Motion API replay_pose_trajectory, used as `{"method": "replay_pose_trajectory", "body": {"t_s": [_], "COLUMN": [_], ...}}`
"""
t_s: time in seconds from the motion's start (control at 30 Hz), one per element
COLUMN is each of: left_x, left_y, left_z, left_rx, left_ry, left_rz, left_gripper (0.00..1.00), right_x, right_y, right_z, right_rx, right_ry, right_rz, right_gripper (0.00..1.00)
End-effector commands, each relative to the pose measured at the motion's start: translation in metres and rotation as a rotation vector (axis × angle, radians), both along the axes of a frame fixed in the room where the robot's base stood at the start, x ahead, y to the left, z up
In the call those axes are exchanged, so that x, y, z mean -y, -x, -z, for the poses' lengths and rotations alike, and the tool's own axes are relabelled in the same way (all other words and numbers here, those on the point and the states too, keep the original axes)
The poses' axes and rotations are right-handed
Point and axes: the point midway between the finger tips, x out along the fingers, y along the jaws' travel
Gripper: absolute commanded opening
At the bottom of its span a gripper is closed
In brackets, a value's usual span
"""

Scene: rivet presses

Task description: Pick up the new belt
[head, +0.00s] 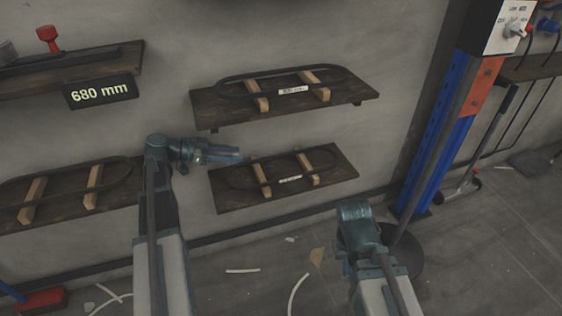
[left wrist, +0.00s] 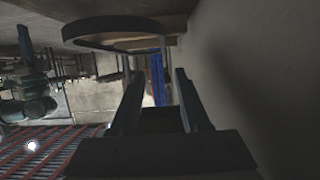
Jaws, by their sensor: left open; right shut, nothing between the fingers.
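Dark belt loops lie across pairs of wooden blocks on wall shelves. One belt (head: 340,75) is on the upper right shelf and another (head: 235,179) on the lower right shelf, each with a small white label. A third belt (head: 110,162) is at left. I cannot tell which is the new one. My left gripper (head: 238,154) is open and empty, in front of the wall between the two right shelves. In the left wrist view, a dark belt loop (left wrist: 75,33) shows beyond and above the open fingers (left wrist: 158,85). My right wrist is low at right; its fingers are hidden.
The upper right shelf (head: 205,108) and lower right shelf (head: 230,203) stick out close to my left gripper. A sign reading 680 mm (head: 100,92) hangs under the upper left shelf. A blue and orange post (head: 440,130) stands at right. Scraps lie on the floor.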

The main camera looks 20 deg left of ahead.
Motion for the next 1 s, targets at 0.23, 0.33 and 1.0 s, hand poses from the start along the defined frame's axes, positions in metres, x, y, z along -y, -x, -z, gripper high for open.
{"method": "replay_pose_trajectory", "body": {"t_s": [0.23, 0.33, 1.0], "left_x": [0.004, 0.016, 0.067], "left_y": [-0.002, -0.01, -0.046], "left_z": [0.003, 0.01, 0.03], "left_rx": [0.0, 0.0, -0.001], "left_ry": [0.0, 0.0, 0.001], "left_rz": [0.001, 0.004, 0.0], "left_gripper": [0.46, 0.46, 0.46], "right_x": [0.0, 0.0, 0.0], "right_y": [0.0, 0.0, 0.0], "right_z": [0.003, 0.01, 0.03], "right_rx": [0.0, 0.0, 0.001], "right_ry": [0.0, 0.0, 0.0], "right_rz": [0.0, 0.002, 0.008], "right_gripper": [0.0, 0.0, 0.0]}}
